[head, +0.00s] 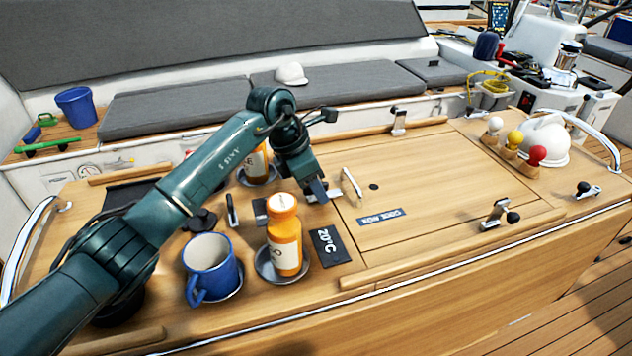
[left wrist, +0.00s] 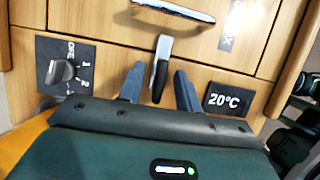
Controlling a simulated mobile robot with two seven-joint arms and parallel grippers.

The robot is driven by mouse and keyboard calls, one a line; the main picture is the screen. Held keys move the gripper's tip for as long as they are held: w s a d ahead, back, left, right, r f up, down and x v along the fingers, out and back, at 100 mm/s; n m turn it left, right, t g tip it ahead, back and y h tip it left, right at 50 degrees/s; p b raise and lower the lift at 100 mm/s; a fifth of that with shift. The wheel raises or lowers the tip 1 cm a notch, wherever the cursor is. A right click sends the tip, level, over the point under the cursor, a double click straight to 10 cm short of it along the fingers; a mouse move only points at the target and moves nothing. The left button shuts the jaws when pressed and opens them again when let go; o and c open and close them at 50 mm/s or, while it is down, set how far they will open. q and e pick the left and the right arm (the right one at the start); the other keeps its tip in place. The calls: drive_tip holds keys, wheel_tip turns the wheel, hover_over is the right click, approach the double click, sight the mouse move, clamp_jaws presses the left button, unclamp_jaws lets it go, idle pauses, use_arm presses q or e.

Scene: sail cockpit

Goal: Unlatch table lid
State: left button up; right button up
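The table lid (head: 440,185) is a flat wooden panel in the table top and lies closed. A metal handle (head: 350,187) stands near its left edge and also shows in the left wrist view (left wrist: 175,11). A latch lever (left wrist: 160,68), silver with a black grip, is in the left wrist view just below that handle. My left gripper (head: 318,191) points down by the lid's left edge. Its fingers (left wrist: 160,86) are open on either side of the lever, with gaps visible. Another latch (head: 497,214) sits at the near edge. My right gripper is out of view.
An orange bottle (head: 284,240) and a blue mug (head: 211,266) stand close to my left gripper. A 20°C plate (head: 328,245) lies beside them. A dial (left wrist: 64,70) is left of the fingers. The lid surface is mostly clear.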

use_arm(q)
drive_tip(key=shift+f, duration=0.1)
drive_tip(key=shift+c, duration=0.4)
clamp_jaws()
